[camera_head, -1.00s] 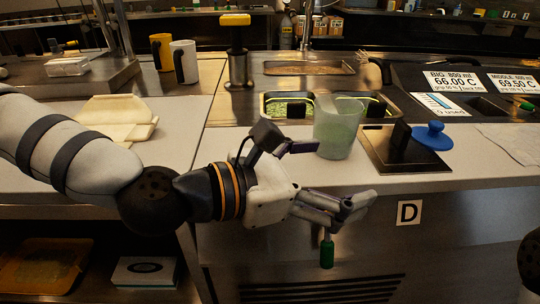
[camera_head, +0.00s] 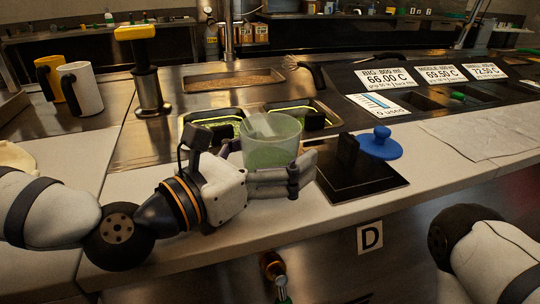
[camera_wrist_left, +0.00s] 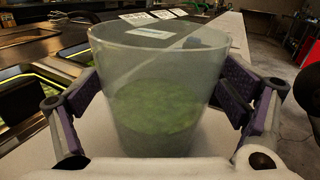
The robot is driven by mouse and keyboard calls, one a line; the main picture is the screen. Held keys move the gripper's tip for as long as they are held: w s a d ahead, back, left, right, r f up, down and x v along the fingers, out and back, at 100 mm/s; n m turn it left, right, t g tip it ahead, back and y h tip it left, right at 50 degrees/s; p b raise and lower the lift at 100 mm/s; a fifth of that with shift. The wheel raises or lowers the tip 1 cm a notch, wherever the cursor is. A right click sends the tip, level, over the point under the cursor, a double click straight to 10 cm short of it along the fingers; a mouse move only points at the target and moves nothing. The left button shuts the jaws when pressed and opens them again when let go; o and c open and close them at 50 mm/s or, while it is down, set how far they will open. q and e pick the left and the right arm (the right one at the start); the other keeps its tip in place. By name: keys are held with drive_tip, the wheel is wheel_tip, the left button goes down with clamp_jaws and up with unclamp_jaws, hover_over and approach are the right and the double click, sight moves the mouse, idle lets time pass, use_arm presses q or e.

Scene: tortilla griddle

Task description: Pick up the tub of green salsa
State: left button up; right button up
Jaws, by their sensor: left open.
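The tub of green salsa (camera_head: 272,142) is a translucent, wide-mouthed cup standing upright near the counter's front edge. In the left wrist view the tub (camera_wrist_left: 155,95) fills the middle, with green salsa in its lower half. My left gripper (camera_head: 290,172) is open, with its fingers around the tub at counter height. In the left wrist view the left gripper (camera_wrist_left: 160,112) has one finger on each side of the tub, with a small gap showing at the right. The far side of the tub is hidden. At the lower right my right arm shows, but its gripper does not.
A black square plate (camera_head: 362,178) lies just right of the tub, with a blue knobbed lid (camera_head: 380,146) beyond. Sunken green-lit trays (camera_head: 212,124) lie behind the tub. A yellow-topped press (camera_head: 148,80) and mugs (camera_head: 82,90) stand at the left. Right counter has a cloth (camera_head: 490,130).

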use_arm(q)
drive_tip(key=shift+x, duration=0.9)
drive_tip(key=c, duration=1.4)
drive_tip(key=shift+r, duration=0.1)
